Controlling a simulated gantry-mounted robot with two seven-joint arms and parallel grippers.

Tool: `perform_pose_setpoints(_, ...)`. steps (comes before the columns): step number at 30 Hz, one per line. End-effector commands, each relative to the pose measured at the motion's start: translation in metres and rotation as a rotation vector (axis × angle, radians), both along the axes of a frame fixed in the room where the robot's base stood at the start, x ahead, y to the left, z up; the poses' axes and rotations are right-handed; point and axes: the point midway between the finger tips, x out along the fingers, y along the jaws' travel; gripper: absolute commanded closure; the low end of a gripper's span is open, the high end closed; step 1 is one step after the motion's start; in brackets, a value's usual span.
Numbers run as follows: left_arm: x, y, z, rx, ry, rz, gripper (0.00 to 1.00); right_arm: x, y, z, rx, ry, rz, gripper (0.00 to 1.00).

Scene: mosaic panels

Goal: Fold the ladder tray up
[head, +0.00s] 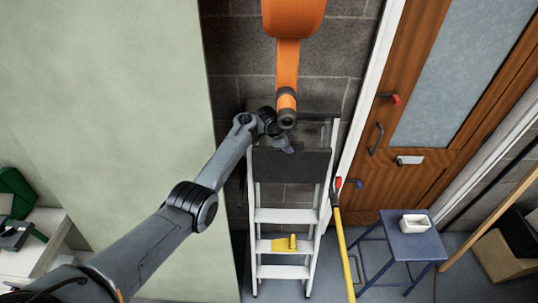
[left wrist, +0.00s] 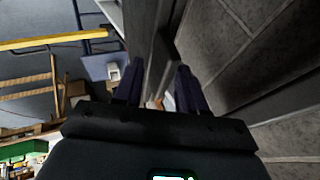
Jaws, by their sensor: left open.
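A white stepladder (head: 315,215) stands against the grey block wall. Its dark tray (head: 290,165) is a flat panel near the top of the frame. My left gripper (head: 283,143) is at the tray's upper edge, with my arm reaching in from the lower left. In the left wrist view my left gripper (left wrist: 160,88) is open, and a thin dark panel edge (left wrist: 160,65), which looks like the tray, lies between the fingers. I cannot tell whether the fingers touch it. My right gripper is not in view.
A yellow pole (head: 345,250) leans to the right of the ladder. A blue stool (head: 410,245) with a white box (head: 415,223) stands by the brown door (head: 420,180). A pale green wall (head: 110,90) is on the left.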

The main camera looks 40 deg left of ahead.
Motion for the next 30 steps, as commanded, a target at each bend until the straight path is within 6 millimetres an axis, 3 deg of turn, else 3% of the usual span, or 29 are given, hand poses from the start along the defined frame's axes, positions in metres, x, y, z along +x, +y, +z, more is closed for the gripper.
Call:
perform_pose_setpoints(18, -0.088, 0.011, 0.004, 0.003, -0.004, 0.001, 0.60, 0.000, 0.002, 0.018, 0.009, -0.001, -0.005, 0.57)
perform_pose_setpoints(24, -0.105, 0.012, 0.004, 0.002, -0.003, 0.001, 0.60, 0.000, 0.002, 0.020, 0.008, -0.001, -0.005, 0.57)
perform_pose_setpoints(30, -0.109, 0.013, 0.004, 0.003, -0.005, 0.001, 0.60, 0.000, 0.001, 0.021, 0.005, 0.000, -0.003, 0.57)
